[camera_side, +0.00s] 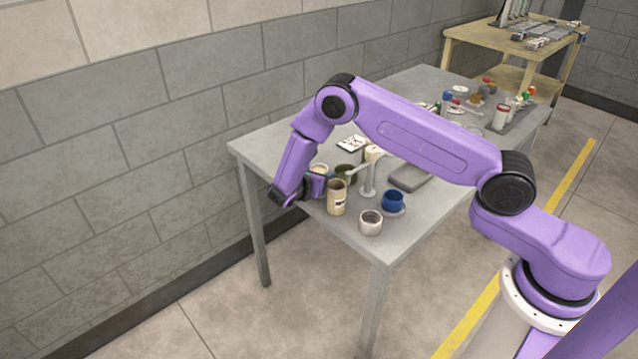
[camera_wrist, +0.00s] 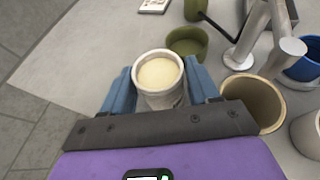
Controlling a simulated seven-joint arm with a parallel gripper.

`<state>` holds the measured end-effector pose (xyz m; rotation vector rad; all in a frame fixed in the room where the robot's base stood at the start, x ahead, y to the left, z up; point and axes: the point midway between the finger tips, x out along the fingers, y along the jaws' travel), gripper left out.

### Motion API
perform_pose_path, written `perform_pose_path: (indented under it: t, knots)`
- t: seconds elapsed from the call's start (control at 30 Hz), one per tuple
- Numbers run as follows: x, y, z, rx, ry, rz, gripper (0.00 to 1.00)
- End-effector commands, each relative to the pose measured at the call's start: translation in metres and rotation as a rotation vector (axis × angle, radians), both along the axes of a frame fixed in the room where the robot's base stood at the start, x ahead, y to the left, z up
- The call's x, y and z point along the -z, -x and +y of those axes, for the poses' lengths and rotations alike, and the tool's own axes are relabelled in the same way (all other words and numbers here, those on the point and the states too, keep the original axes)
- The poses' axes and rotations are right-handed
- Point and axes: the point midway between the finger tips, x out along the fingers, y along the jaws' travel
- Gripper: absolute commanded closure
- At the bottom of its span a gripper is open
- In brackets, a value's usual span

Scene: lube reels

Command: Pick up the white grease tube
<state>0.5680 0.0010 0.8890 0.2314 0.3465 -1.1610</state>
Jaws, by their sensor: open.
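A white round container (camera_wrist: 160,97) with pale cream contents stands between the fingers of my gripper (camera_wrist: 160,84) in the wrist view. It is the likely white grease tube, though its open top looks more like a jar. The blue-grey fingers are open, one on each side of it. I cannot tell whether they touch it. In the side view my gripper (camera_side: 319,185) is low at the near left part of the table. The pale rim of the container (camera_side: 319,167) shows just behind it, with its body hidden.
On the grey table (camera_side: 265,148), a tan cup (camera_side: 337,200) stands close on the right. An olive cup (camera_wrist: 188,42), a grey stand (camera_side: 368,180), a blue cup (camera_side: 393,200) and a white cup (camera_side: 371,223) are nearby. The table is clear left of my gripper.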

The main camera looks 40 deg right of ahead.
Motion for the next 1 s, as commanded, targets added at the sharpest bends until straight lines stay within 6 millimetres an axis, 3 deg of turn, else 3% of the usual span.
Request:
perform_pose_path:
  t: [0.13, 0.23, 0.27, 0.67, 1.0]
  knots:
    - [0.000, 0.000, 0.000, 0.000, 0.000, -0.001, 0.43]
    - [0.000, 0.000, 0.000, 0.000, 0.000, -0.001, 0.76]
    - [0.000, 0.000, 0.000, 0.000, 0.000, -0.001, 0.82]
    - [-0.010, 0.000, 0.001, 0.001, 0.000, -0.003, 0.82]
    - [-0.066, 0.000, 0.000, 0.002, 0.000, -0.004, 0.82]
